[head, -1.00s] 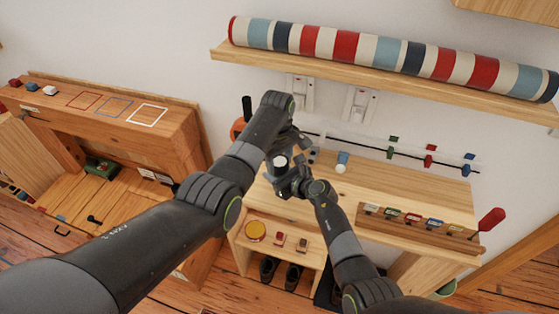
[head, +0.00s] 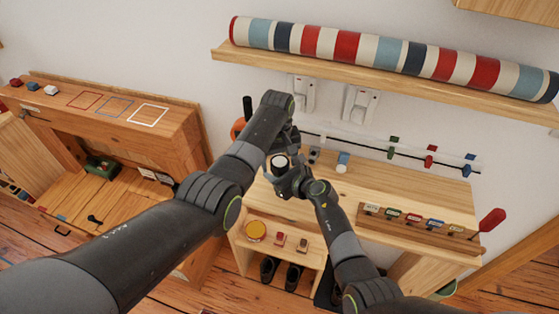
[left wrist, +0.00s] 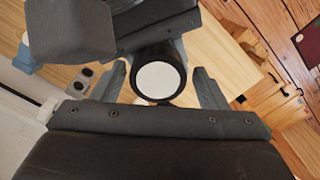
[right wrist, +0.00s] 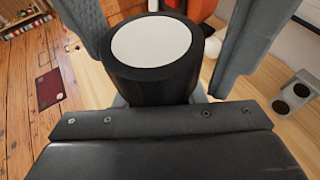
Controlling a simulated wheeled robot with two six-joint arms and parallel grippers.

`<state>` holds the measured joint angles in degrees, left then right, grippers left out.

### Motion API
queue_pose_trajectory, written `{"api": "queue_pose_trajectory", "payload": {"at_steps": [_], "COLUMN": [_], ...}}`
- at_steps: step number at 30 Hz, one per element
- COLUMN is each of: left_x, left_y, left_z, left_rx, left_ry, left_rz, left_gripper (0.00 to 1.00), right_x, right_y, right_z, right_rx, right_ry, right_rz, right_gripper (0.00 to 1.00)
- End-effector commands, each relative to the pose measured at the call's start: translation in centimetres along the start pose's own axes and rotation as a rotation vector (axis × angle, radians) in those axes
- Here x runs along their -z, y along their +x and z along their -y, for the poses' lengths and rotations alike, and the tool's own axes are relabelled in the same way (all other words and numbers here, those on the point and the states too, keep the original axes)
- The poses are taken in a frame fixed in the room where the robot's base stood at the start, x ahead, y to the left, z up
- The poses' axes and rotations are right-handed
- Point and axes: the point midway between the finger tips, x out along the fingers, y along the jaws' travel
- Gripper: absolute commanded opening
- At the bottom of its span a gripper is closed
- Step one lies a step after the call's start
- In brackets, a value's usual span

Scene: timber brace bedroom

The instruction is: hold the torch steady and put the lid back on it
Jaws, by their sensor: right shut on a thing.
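The torch is a dark upright cylinder with a round white face on top (head: 279,161), held over the shelf unit. My right gripper (head: 284,180) is shut on it from below right. In the right wrist view its dark side and white top (right wrist: 151,42) fill the middle. My left gripper (head: 287,146) is open above it. In the left wrist view its fingers stand apart on either side of the dark rim and white disc (left wrist: 158,80), with small gaps. I cannot make out the lid as a separate piece, nor whether the white-faced part is the lid.
A grey holder with two dark round holes (right wrist: 291,92) stands on the wooden top (head: 400,185), near a small blue-and-white object (head: 342,160). A rail with coloured clips (head: 430,160) runs behind. A striped roll (head: 390,55) lies on the wall shelf above.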

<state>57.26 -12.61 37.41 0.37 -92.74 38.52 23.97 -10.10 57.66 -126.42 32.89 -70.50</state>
Motion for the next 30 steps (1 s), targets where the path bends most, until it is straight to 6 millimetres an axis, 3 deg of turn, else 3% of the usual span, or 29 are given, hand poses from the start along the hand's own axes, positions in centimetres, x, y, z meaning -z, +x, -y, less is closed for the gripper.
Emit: {"api": "queue_pose_trajectory", "payload": {"at_steps": [5, 15, 23, 30], "left_x": [-0.3, -0.2, -0.2, -0.2], "left_y": [-0.4, -4.3, -4.5, -4.5], "left_z": [-0.4, -0.3, -0.2, -0.2], "left_rx": [-0.008, -0.007, -0.004, -0.003], "left_ry": [0.005, 0.005, 0.003, 0.002], "left_rz": [0.004, 0.003, 0.004, 0.004], "left_gripper": [0.71, 0.71, 0.71, 0.97], "right_x": [0.2, 0.2, 0.2, 0.2], "right_y": [0.1, 0.1, 0.0, 0.0], "right_z": [-0.2, -0.2, -0.2, -0.1], "right_rx": [-0.005, -0.004, -0.004, -0.003], "right_ry": [0.002, 0.003, 0.002, 0.002], "right_rz": [-0.003, -0.004, -0.003, -0.003], "right_gripper": [0.00, 0.00, 0.00, 0.00]}}
